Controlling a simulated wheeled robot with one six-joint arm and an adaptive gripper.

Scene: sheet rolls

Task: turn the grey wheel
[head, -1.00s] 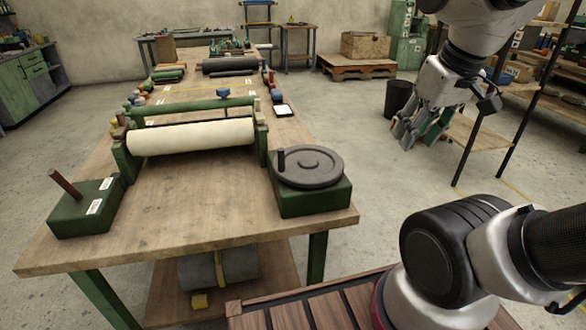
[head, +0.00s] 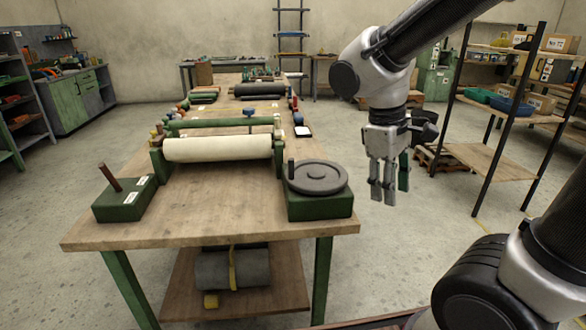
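The grey wheel (head: 317,177) lies flat on top of a green box (head: 320,206) at the front right corner of the workbench. A short dark handle (head: 291,168) stands upright near the wheel's left rim. My gripper (head: 383,196) hangs fingers down, right of the wheel and beyond the table's right edge, touching nothing. Its fingers look close together, but whether they are shut cannot be made out. No object shows in it.
A pale roll (head: 217,149) sits in a green frame on the bench (head: 215,232). A green box with a brown lever (head: 124,200) stands at the front left. A rack (head: 510,120) stands at the right. Bare tabletop lies between the boxes.

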